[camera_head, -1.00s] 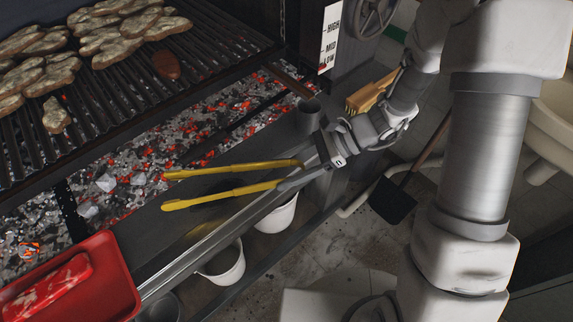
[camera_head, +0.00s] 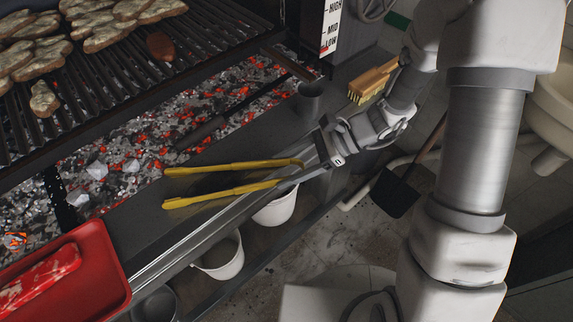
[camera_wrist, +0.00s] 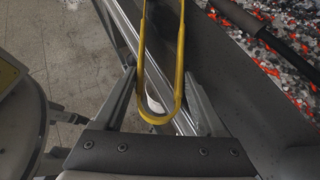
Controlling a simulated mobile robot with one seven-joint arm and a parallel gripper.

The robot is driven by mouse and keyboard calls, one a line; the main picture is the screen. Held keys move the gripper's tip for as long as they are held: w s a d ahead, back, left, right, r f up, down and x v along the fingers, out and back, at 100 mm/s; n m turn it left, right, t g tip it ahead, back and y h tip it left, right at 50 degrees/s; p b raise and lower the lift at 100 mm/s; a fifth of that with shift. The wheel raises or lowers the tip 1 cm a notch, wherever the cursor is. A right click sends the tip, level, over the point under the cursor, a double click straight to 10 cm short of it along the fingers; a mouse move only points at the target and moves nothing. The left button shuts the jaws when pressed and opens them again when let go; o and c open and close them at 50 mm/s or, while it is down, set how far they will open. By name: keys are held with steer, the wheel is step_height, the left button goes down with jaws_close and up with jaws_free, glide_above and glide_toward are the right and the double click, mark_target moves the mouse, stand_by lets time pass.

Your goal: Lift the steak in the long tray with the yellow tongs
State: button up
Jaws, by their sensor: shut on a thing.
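My gripper (camera_head: 303,172) is shut on the closed, rounded end of the yellow tongs (camera_head: 228,190). The tongs stick out to the left over the grill's metal front ledge, with their two arms spread apart. In the wrist view the tongs (camera_wrist: 181,60) form a U between my gripper's fingers (camera_wrist: 163,105). The steak (camera_head: 38,280) is a red, marbled strip lying in the long red tray (camera_head: 112,262) at the lower left, cut by the picture edge. The tong tips are apart from the tray and the steak.
Glowing coals (camera_head: 130,155) lie behind the ledge, under a grate (camera_head: 120,85) with several cooked pieces. White buckets (camera_head: 222,262) hang below the front rail. A wooden brush (camera_head: 372,82) and a metal cup (camera_head: 309,98) are near my wrist.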

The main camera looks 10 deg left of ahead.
steer(key=o, duration=0.7)
steer(key=p+v, duration=0.2)
steer(key=v, duration=1.5)
steer(key=shift+d+r, duration=0.15)
steer(key=shift+d, duration=0.05)
